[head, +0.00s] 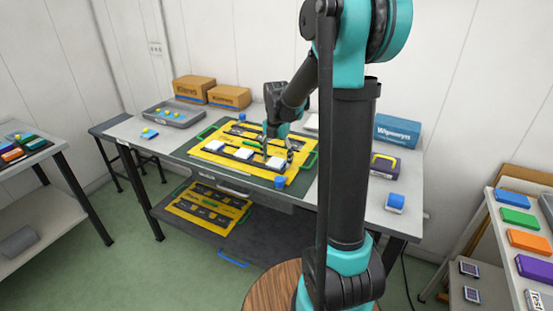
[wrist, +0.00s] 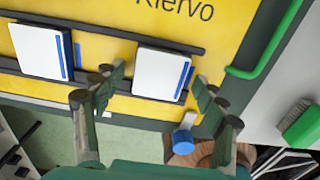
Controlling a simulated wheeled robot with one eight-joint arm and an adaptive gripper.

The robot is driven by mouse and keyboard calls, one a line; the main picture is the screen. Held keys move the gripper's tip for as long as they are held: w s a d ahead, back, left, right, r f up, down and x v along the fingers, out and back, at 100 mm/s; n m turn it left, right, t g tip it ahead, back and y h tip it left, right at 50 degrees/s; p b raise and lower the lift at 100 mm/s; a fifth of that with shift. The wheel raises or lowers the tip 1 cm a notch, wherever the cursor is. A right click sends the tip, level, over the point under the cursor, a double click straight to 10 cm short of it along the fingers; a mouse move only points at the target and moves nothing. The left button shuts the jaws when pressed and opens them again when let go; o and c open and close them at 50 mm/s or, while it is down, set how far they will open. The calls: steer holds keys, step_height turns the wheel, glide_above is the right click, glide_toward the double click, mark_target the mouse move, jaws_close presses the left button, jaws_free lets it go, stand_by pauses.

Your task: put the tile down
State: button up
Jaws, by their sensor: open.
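My gripper (head: 278,153) is over the right part of the yellow board (head: 232,163) on the table. In the wrist view my gripper (wrist: 160,79) is open, with its fingers apart on either side of a white tile (wrist: 160,73) with a blue edge strip. This tile lies on the yellow board (wrist: 120,14) by a dark rail. A second white tile (wrist: 38,50) lies to its left. In the head view the right-hand tile (head: 275,162) is partly behind the fingers; other tiles (head: 245,153) lie to its left. Finger contact cannot be told.
A blue cylinder (wrist: 183,142) stands near the board's front edge. A green handle (wrist: 270,50) rises at the board's right side. A grey tray (head: 173,114) and cardboard boxes (head: 194,89) are at the back left. A purple and yellow box (head: 384,166) is at the right.

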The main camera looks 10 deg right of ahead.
mark_target(277, 162)
step_height(277, 162, up, 12)
steer(key=shift+r, duration=0.15)
stand_by(0.5)
